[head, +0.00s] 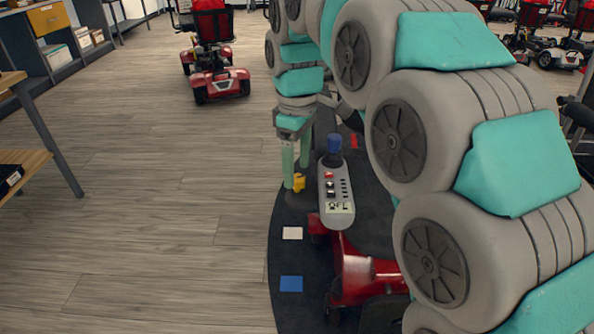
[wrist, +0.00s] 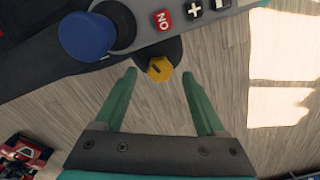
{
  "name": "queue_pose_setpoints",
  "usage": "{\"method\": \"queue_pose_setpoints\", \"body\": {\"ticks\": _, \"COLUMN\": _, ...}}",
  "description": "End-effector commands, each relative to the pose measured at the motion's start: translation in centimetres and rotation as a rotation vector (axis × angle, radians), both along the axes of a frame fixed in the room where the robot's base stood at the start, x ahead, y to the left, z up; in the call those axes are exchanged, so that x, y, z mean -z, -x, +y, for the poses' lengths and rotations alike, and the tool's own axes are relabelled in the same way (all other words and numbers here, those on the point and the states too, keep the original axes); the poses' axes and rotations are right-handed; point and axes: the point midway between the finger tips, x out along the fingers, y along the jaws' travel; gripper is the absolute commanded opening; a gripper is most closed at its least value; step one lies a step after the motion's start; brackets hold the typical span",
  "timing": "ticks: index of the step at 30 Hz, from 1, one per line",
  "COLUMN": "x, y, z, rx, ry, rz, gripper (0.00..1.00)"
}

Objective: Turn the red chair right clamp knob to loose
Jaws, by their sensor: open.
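A yellow knob (head: 299,183) sits on a dark mount at the left side of the grey control panel (head: 336,190) of a red scooter chair (head: 360,276). In the wrist view the yellow knob (wrist: 161,69) faces me with a short dark line on it, below the panel edge. My gripper (head: 295,177) points down at the knob from above. In the wrist view my gripper (wrist: 159,74) is open, with one green finger on each side of the knob and visible gaps between. Whether the fingertips reach to the knob's depth cannot be told.
A blue round knob (head: 334,145) stands at the panel's far end, close right of my fingers; it also shows in the wrist view (wrist: 86,36). A dark mat (head: 283,240) lies under the red chair. Another red scooter (head: 215,60) stands behind. Wooden floor at left is clear.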

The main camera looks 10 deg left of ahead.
Motion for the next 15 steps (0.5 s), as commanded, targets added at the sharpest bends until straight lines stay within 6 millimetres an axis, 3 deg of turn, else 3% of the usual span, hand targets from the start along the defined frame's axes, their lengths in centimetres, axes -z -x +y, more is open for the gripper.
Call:
{"method": "queue_pose_setpoints", "body": {"ticks": 6, "x": -3.1, "y": -0.2, "z": 0.1, "rx": 0.000, "ry": -0.005, "rz": -0.007, "gripper": 0.72}}
{"method": "queue_pose_setpoints", "body": {"ticks": 15, "x": -5.6, "y": -0.1, "z": 0.0, "rx": 0.001, "ry": -0.002, "rz": -0.004, "gripper": 0.72}}
